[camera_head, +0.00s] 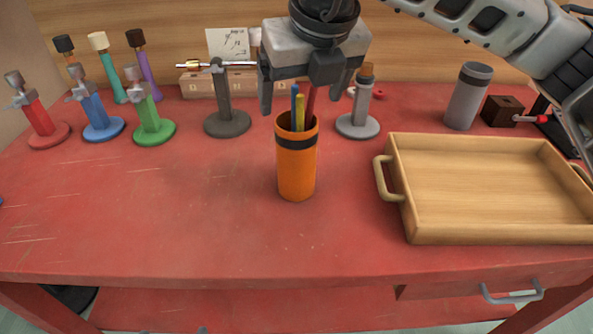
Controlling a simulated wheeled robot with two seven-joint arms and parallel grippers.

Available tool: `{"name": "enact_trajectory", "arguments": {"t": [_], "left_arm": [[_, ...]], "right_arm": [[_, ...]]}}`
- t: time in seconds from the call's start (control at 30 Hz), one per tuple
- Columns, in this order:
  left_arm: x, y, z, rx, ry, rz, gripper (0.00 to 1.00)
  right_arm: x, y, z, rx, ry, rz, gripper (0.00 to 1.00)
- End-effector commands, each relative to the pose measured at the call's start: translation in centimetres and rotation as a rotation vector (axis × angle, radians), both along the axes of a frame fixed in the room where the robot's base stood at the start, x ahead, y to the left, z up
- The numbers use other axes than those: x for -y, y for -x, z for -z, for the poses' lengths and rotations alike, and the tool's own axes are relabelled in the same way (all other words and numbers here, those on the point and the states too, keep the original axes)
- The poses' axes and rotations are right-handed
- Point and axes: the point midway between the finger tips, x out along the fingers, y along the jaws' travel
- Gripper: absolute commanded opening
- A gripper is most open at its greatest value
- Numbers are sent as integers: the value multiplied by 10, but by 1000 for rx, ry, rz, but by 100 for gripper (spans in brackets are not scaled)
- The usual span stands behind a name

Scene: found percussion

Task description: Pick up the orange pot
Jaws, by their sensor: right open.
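The orange pot (296,168) stands upright near the middle of the red table. It is a tall cup with a black band below its rim. Several thin sticks, among them a blue, a yellow and a red one, stand up out of it. My right gripper (307,101) comes in from the upper right and hangs over the pot. Its fingers are spread, one on the left and one on the right of the sticks. It holds nothing that I can see. My left gripper is not in view.
A wooden tray (400,222) with handles lies right of the pot. A dark grey stand (228,123) and a light grey stand (358,126) are behind it. Red, blue and green stands (153,131) are at left. A grey cylinder (468,96) is back right. The table's front left (140,220) is clear.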

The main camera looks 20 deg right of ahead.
Motion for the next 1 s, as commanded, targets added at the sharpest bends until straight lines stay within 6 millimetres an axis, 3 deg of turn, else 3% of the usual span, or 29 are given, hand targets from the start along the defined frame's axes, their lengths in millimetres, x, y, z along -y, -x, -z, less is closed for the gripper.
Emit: {"name": "enact_trajectory", "arguments": {"t": [0.3, 0.6, 0.83, 1.0], "left_arm": [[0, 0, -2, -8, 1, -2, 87], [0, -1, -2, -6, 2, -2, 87], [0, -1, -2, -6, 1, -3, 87], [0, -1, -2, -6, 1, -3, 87]], "right_arm": [[-1, -16, 40, -5, 1, 0, 84], [-1, -18, 45, -2, 1, -1, 84], [-1, -18, 45, -2, 1, -1, 20], [-1, -19, 44, 0, -1, -1, 17]]}}
